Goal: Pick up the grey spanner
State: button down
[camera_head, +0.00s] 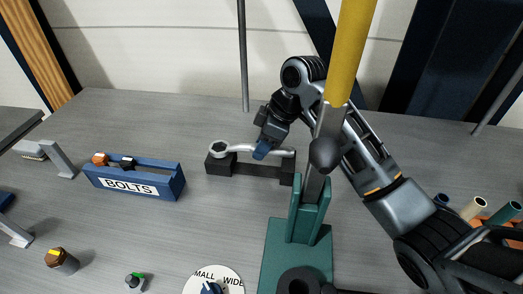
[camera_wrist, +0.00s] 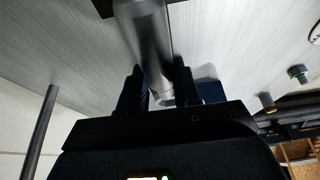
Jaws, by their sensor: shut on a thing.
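The grey spanner (camera_head: 243,148) lies across a black rest with two raised ends (camera_head: 250,170) in the head view. Its ring end is at the left, over the rest's left block. My gripper (camera_head: 263,150) is shut on the spanner's handle, right of its middle, and partly hides it. In the wrist view the spanner's grey shaft (camera_wrist: 148,40) runs between the two dark fingers of my gripper (camera_wrist: 158,90). Whether the spanner still touches the rest cannot be told.
A blue box marked BOLTS (camera_head: 135,183) stands to the left. A green stand (camera_head: 300,245) with a yellow-handled lever (camera_head: 350,50) rises close in front of my arm. A round SMALL/WIDE disc (camera_head: 232,280) and small knobs lie at the front.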

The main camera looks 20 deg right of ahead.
jog(key=shift+w+r, duration=0.1)
jog(key=shift+r, duration=0.85)
jog(key=s+d+r+b, duration=0.1)
jog(key=s+d+r, duration=0.1)
jog(key=d+r, duration=0.5)
jog(key=shift+s+d+r+b, duration=0.15)
jog(key=shift+d+r+b, duration=0.2)
jog(key=shift+d, duration=1.9)
jog(key=shift+f, duration=0.1)
jog(key=c, duration=1.3)
grip_release()
jog(key=shift+c, duration=0.2)
grip_shut()
